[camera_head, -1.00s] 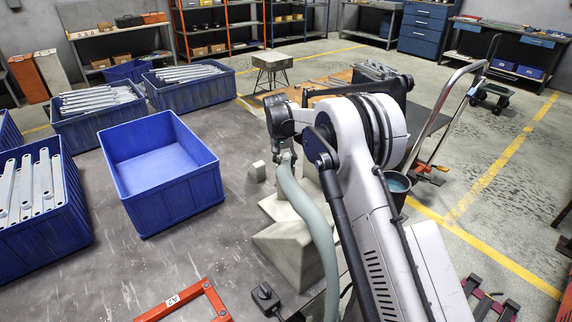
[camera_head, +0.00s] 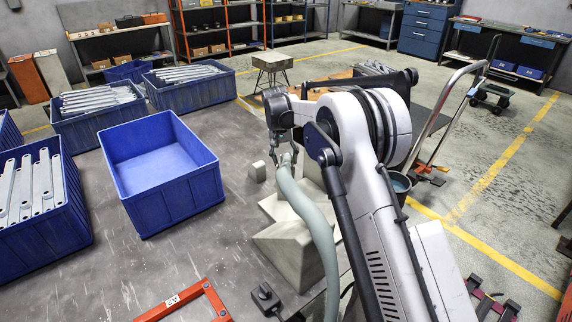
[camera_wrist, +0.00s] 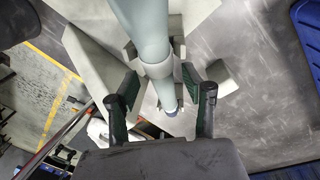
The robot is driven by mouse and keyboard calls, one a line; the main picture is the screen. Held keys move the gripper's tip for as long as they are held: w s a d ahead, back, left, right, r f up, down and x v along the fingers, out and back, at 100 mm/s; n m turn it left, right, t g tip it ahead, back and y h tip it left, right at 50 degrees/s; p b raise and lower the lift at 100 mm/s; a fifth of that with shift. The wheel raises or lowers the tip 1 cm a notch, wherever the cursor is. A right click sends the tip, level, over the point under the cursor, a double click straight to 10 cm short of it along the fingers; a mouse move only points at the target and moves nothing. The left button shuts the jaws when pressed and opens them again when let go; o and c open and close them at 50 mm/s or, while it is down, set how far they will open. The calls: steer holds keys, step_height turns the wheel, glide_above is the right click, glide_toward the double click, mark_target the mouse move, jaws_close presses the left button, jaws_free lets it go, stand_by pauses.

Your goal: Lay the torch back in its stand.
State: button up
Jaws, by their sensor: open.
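The torch is a pale grey-green tube with a thick hose (camera_head: 318,225); its upper end (camera_head: 287,162) lies just below my gripper (camera_head: 283,152). In the wrist view the torch (camera_wrist: 157,68) has a light collar and a narrower tip, and runs down between my open fingers (camera_wrist: 162,106). The fingers stand apart from it on both sides. The stand appears to be the angular grey block (camera_head: 288,250) under the torch. In the wrist view its grey pieces flank the tube near the collar. The hose and my arm partly hide the seat.
An empty blue crate (camera_head: 135,202) stands left of the stand on the grey table (camera_head: 110,275). Another crate (camera_head: 75,228) holds metal brackets. An orange-red frame (camera_head: 183,300) and a small dark box (camera_head: 265,297) lie at the front.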

step_height(320, 180, up, 9)
steer(key=a, duration=0.1)
steer(key=shift+s, duration=0.25)
steer(key=shift+a, duration=0.1)
steer(key=shift+r, duration=0.15)
steer(key=s+d+r+t+y, duration=0.1)
steer(key=s+d+r+t, duration=0.2)
steer(key=s+d+r, duration=1.65)
steer(key=s+d+f+t, duration=0.1)
steer(key=s+d+f, duration=0.1)
steer(key=s, duration=0.7)
steer(key=s+d+f+t, duration=0.1)
steer(key=s+f, duration=0.4)
steer(key=s, duration=0.5)
steer(key=s+d+f+t, duration=0.1)
steer(key=s+d+f, duration=0.2)
steer(key=s, duration=0.7)
steer(key=shift+s+d+f+m+t, duration=0.15)
steer(key=shift+d+m+t, duration=0.15)
steer(key=shift+d, duration=0.1)
